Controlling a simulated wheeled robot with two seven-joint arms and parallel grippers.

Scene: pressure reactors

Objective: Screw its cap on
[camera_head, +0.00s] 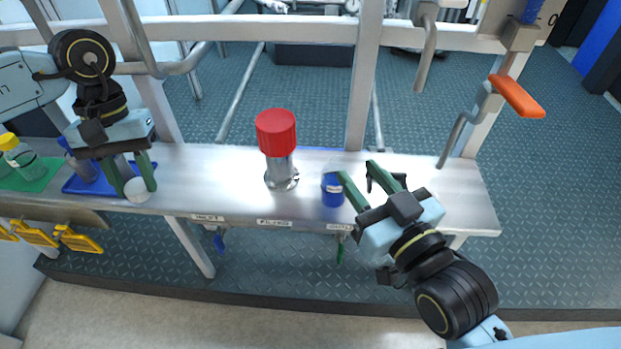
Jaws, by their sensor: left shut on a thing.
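A red cap (276,132) sits on top of an upright metal cylinder (281,172) in the middle of the steel bench; whether it is screwed tight I cannot tell. My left gripper (132,184) is at the left of the bench, shut on a small white round piece (138,190) between its green fingertips. My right gripper (358,182) is over the bench right of the cylinder, its green fingers apart and empty. A small blue container (333,190) with a pale top stands just left of its fingers; whether they touch I cannot tell.
A blue tray (108,187) holds a grey-blue bottle (82,166) at the left. A yellow-capped bottle (18,152) stands on a green mat (40,176). The bench (220,175) is clear between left gripper and cylinder. A frame post (364,75) rises behind it. An orange-handled lever (517,96) is at right.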

